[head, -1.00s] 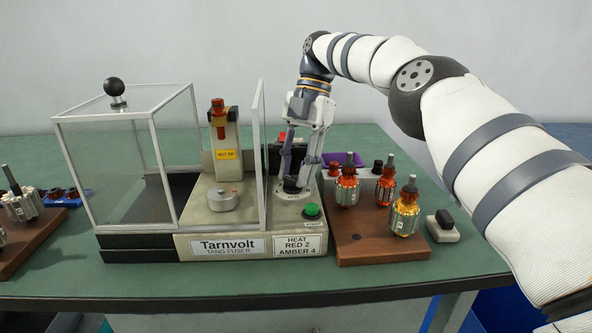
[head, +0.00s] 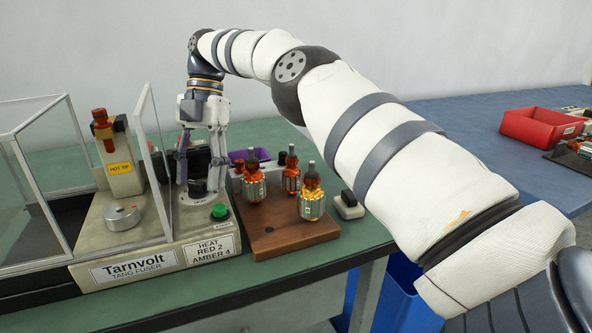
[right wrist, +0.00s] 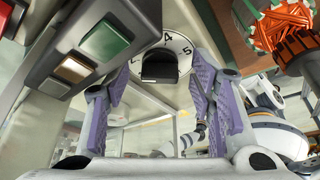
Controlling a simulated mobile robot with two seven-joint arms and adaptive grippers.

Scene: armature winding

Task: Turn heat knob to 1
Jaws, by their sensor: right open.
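The heat knob (right wrist: 160,66) is a dark knob on a white round dial. The dial's 4 and 5 show in the right wrist view, and other marks are hidden or unclear. In the head view the dial (head: 193,196) lies on the Tarnvolt fuser's right panel, with the knob mostly hidden by my gripper. My right gripper (head: 200,180) points down over it. Its purple-grey fingers are open, one on each side of the knob in the right wrist view (right wrist: 160,85); I cannot tell whether they touch it. My left gripper is not in view.
A green START button (head: 220,211) sits by the dial, above the label "HEAT RED 2 AMBER 4" (head: 211,251). A clear guard panel (head: 153,160) stands left of the gripper. A wooden block (head: 285,238) with several armatures stands right. A red bin (head: 540,126) is on the blue table.

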